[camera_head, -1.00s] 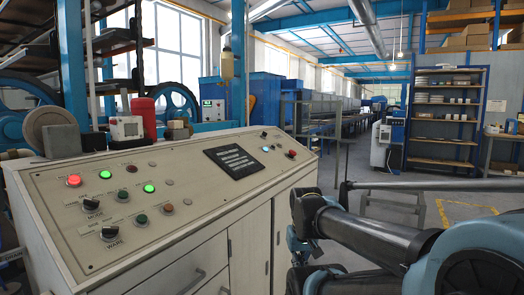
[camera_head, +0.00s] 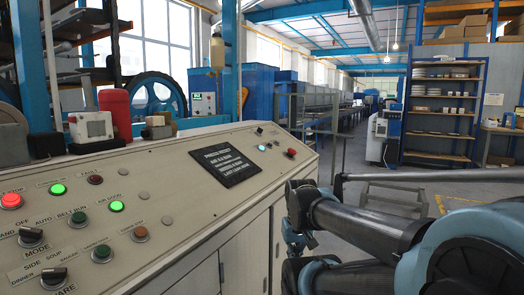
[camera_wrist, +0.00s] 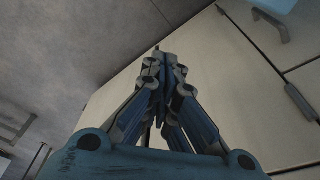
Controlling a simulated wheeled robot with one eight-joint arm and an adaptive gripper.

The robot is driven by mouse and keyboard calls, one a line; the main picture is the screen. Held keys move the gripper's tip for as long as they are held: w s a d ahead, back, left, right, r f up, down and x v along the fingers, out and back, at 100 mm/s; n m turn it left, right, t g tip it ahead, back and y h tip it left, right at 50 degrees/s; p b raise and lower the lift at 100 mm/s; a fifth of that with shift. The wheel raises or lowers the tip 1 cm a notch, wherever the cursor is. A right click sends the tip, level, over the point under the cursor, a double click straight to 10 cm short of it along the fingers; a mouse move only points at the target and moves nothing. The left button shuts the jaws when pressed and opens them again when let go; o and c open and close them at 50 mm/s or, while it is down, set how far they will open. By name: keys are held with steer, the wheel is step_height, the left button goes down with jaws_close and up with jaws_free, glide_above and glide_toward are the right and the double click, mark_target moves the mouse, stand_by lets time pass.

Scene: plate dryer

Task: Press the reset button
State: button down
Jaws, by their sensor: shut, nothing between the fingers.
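The control panel (camera_head: 190,185) slopes across the left and middle of the head view. It carries a lit red button (camera_head: 11,201), lit green lamps (camera_head: 116,206), unlit dark red, dark green and brown-red buttons, and small grey buttons (camera_head: 168,220). Another red button (camera_head: 291,152) and a lit pale lamp (camera_head: 262,147) sit at its far right end. I cannot read which one is marked reset. My gripper (camera_wrist: 160,54) is shut and empty in the wrist view, with pale cabinet doors behind it. No button shows there. The gripper cannot be clearly made out in the head view.
The panel stands on a pale cabinet (camera_head: 235,255), close to my arm's left side. A dark text plate (camera_head: 232,165) lies on the panel. Shelves (camera_head: 440,105) and floor lie beyond at right.

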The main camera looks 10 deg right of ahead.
step_height(320, 180, up, 2)
step_height(320, 180, up, 34)
steer(key=n+t, duration=0.1)
steer(key=t, duration=0.8)
glide_above(263, 148)
steer(key=s+d, duration=0.3)
steer(key=d, duration=0.2)
steer(key=shift+w+a+r, duration=0.15)
steer(key=shift+w+a, duration=0.1)
steer(key=shift+w+a+f, duration=0.45)
steer(key=shift+a+f, duration=0.15)
steer(key=shift+f, duration=0.7)
steer(key=shift+w+a+f, duration=0.4)
steer(key=shift+a+f, duration=0.2)
steer(key=shift+f, duration=0.65)
steer(key=shift+w+a+f, duration=0.45)
steer(key=shift+a+f, duration=0.15)
steer(key=shift+f, duration=0.7)
steer(key=shift+w+a+f, duration=0.15)
steer(key=shift+a+f, duration=0.2)
steer(key=shift+f, duration=0.3)
steer(key=shift+r, duration=0.1)
steer(key=shift+s+d+r, duration=0.25)
steer(key=shift+d+r, duration=0.1)
steer(key=shift+r, duration=0.3)
